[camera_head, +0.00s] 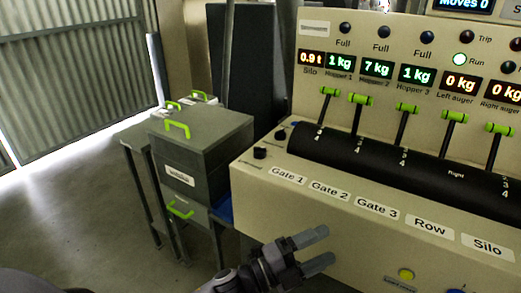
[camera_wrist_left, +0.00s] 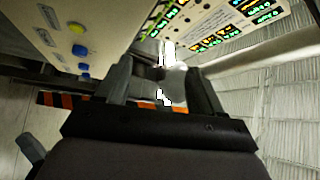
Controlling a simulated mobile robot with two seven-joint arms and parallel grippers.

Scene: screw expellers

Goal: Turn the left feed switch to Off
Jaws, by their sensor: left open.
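I cannot pick out the left feed switch for certain; no label that I can read names it. Two small black knobs, a front knob (camera_head: 260,153) and a rear knob (camera_head: 280,134), sit at the left end of the console, with labels too small to read. My left gripper (camera_head: 326,247) is open and empty in front of the console's lower front face, below the Gate labels. Its spread fingers also show in the left wrist view (camera_wrist_left: 163,88), with nothing between them. My right gripper is in neither view.
The cream console (camera_head: 258,190) carries several green-handled levers (camera_head: 407,107) and lit displays (camera_head: 340,62). A yellow button (camera_head: 406,274) is low on its front, right of my gripper. A grey box (camera_head: 200,140) with green handles stands left. Open floor (camera_head: 90,200) lies further left.

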